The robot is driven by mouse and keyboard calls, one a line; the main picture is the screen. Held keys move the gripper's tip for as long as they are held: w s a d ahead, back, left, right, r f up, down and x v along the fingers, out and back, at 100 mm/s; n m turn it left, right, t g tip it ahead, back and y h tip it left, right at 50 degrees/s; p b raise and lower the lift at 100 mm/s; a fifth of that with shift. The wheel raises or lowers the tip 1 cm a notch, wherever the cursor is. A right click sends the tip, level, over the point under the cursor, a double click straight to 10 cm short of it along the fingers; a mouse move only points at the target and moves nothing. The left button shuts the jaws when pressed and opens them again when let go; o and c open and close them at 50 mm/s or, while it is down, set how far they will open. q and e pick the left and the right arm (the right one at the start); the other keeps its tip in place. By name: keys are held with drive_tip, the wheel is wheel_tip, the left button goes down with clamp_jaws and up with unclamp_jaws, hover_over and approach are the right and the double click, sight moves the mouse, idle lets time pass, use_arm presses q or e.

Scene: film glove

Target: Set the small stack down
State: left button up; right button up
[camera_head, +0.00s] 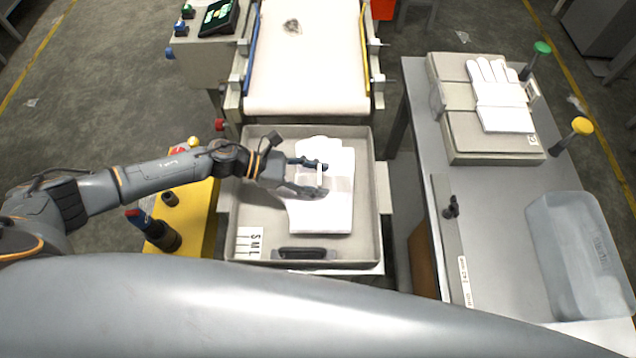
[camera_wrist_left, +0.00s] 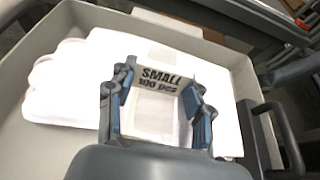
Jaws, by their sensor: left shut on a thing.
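The small stack (camera_head: 325,218) is a flat pile of white film gloves. It lies lengthwise over the middle of the shallow grey tray (camera_head: 254,208). In the left wrist view, the stack (camera_wrist_left: 75,85) has a pale paper band (camera_wrist_left: 160,78) printed "SMALL 100 pcs". My left gripper (camera_head: 321,178) reaches in from the left, with its fingers on either side of the band. The left gripper (camera_wrist_left: 161,92) is shut on the stack. I cannot tell whether the stack's underside touches the tray floor. My right gripper is not in view.
A size card marked S, M, L (camera_head: 249,241) and a dark handle (camera_head: 306,254) are at the tray's near end. A conveyor (camera_head: 305,75) stands behind. On the right table are a glove stack (camera_head: 502,98) on a grey fixture and a translucent bin (camera_head: 583,262).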

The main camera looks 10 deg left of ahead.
use_arm(q)
drive_tip(key=f, duration=0.3)
drive_tip(key=shift+d+f, duration=0.25)
drive_tip(key=shift+f, duration=0.05)
drive_tip(key=shift+s, duration=0.1)
drive_tip(key=shift+f, duration=0.2)
drive_tip(key=o, duration=1.2)
drive_tip(key=shift+r, duration=0.1)
